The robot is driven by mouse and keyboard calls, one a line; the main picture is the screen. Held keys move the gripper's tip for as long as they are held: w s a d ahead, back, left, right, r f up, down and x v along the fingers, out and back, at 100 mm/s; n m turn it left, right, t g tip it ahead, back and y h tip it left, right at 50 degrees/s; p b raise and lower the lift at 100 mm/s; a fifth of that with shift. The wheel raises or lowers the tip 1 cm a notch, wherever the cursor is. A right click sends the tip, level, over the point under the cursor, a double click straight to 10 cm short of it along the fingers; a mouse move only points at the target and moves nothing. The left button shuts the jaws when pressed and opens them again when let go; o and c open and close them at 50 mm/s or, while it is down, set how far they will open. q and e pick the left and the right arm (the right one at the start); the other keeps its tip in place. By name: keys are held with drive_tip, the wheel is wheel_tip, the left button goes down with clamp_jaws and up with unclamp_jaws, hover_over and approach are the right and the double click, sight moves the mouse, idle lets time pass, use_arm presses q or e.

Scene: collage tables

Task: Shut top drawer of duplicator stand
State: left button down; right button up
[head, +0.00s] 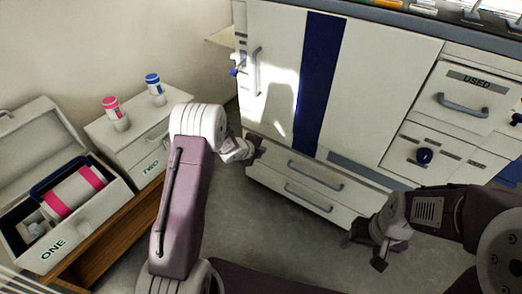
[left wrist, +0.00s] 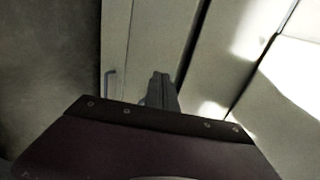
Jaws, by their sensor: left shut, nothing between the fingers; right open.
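A white cabinet with a blue stripe (head: 322,75), seemingly the duplicator stand, has two low drawers. The upper drawer (head: 283,158) has a grey bar handle (head: 315,175); the lower drawer (head: 265,179) has a similar one. I cannot tell how far the upper drawer stands out. My left gripper (head: 257,148) is shut and empty at the upper drawer's left end; I cannot tell if it touches. In the left wrist view its fingers (left wrist: 161,88) point at pale panels, with a grey handle (left wrist: 110,87) to the left. My right gripper (head: 366,252) is open and empty, low in front of the cabinet.
A small white cabinet (head: 112,134) with pink and blue capped jars stands at the left. An open case (head: 75,240) marked ONE sits on a wooden bench (head: 110,235). A drawer marked USED (head: 468,95) and a dark knob (head: 425,156) are at the right. Grey floor is clear between my arms.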

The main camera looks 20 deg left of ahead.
use_arm(q)
drive_tip(key=p+v, duration=0.3)
drive_tip(key=v, duration=0.4)
drive_tip(key=shift+s+r, duration=0.2)
drive_tip(key=shift+s, duration=0.1)
drive_tip(key=shift+a, duration=0.1)
